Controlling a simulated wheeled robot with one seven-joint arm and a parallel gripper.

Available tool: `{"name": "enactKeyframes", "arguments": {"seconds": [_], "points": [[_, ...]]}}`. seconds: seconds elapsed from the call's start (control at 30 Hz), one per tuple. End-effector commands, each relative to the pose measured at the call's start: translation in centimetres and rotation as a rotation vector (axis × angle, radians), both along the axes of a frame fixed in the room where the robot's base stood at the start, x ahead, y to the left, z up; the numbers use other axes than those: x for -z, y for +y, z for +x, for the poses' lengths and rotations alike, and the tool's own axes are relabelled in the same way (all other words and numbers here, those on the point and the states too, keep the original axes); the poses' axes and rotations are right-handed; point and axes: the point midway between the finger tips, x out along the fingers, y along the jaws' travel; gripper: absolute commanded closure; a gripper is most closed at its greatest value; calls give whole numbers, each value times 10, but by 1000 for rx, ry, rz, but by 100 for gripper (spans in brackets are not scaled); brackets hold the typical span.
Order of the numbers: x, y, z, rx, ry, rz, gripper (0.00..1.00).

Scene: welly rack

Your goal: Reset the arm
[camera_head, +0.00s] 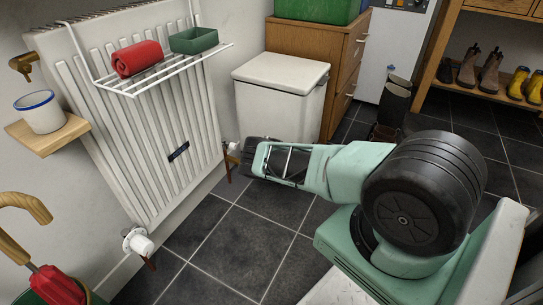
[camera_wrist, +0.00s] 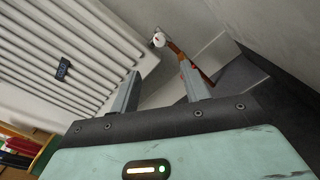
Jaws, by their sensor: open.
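My gripper (camera_head: 248,158) shows at the end of my mint-green arm in the head view, stretched left towards the lower right end of the white radiator (camera_head: 160,120). In the wrist view its two fingers (camera_wrist: 160,88) stand apart with nothing held between them. Beyond the fingertips, a white radiator valve (camera_wrist: 159,40) on a reddish-brown pipe (camera_wrist: 190,68) shows against the wall. The radiator's ribs (camera_wrist: 75,50) fill the upper left of that view. I cannot tell the exact gap between my gripper and the valve.
A white bin (camera_head: 280,95) stands behind my gripper, beside a wooden cabinet (camera_head: 345,75). Dark tiled floor (camera_head: 235,240) lies clear in front.

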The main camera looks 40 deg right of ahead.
Motion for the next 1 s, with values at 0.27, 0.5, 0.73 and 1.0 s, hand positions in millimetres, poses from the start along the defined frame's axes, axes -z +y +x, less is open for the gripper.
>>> {"name": "enactKeyframes", "arguments": {"seconds": [0.27, 0.5, 0.73, 1.0], "points": [[0, -3, -8, 0, 0, -1, 54], [0, -3, -8, 0, 0, -1, 54], [-1, -3, -6, 4, 0, 2, 54], [-48, -12, 52, 258, 74, 212, 54]]}}
